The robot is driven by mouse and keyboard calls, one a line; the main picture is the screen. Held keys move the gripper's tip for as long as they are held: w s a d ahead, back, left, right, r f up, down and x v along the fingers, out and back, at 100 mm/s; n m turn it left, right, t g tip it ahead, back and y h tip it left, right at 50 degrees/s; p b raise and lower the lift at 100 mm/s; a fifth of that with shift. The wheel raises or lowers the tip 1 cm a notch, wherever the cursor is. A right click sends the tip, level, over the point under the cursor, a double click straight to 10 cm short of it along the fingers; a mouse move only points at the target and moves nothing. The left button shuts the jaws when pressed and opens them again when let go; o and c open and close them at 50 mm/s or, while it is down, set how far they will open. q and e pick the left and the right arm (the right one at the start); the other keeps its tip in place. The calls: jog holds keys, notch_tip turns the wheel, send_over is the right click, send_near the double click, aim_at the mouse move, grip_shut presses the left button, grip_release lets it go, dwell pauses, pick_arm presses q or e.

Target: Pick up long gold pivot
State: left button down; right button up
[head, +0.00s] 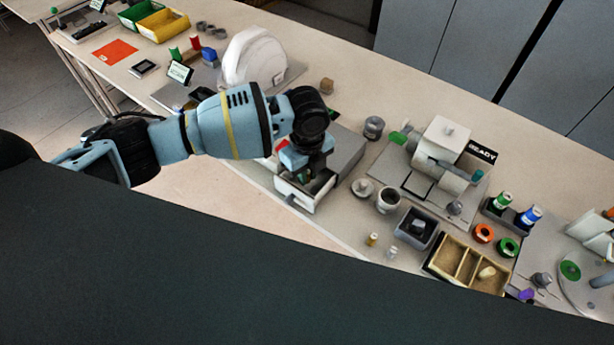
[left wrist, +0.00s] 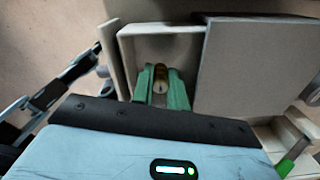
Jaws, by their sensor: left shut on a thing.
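The gold pivot (left wrist: 161,73) stands between the green fingers of my left gripper (left wrist: 161,84) in the left wrist view. The fingers are closed on it, inside an open, light-walled drawer (left wrist: 124,60). In the head view my left gripper (head: 303,174) reaches down into the same drawer (head: 294,196), and its wrist hides the pivot. The pivot's lower part and full length are not clear. My right gripper is in neither view.
The drawer slides out of a grey box (head: 345,153). Right of it are a grey cup (head: 388,200), a small gold piece (head: 372,239), a divided tray (head: 447,257) and a white-grey machine (head: 440,150). A white helmet shell (head: 255,55) stands behind my left arm.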

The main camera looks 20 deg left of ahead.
pick_arm(q)
notch_tip(320, 180, up, 8)
jog(key=shift+r, duration=0.1)
dwell(0.4)
jog(key=s+a+r+n, duration=0.2)
jog(key=s+a+n, duration=0.2)
jog(key=n, duration=0.8)
jog(key=s+a+r+n, duration=0.3)
jog(key=s+a+n, duration=0.1)
jog(key=n, duration=0.9)
jog(key=shift+s, duration=0.55)
jog(key=shift+r, duration=0.15)
jog(key=shift+w+d, duration=0.1)
jog(key=shift+d, duration=0.05)
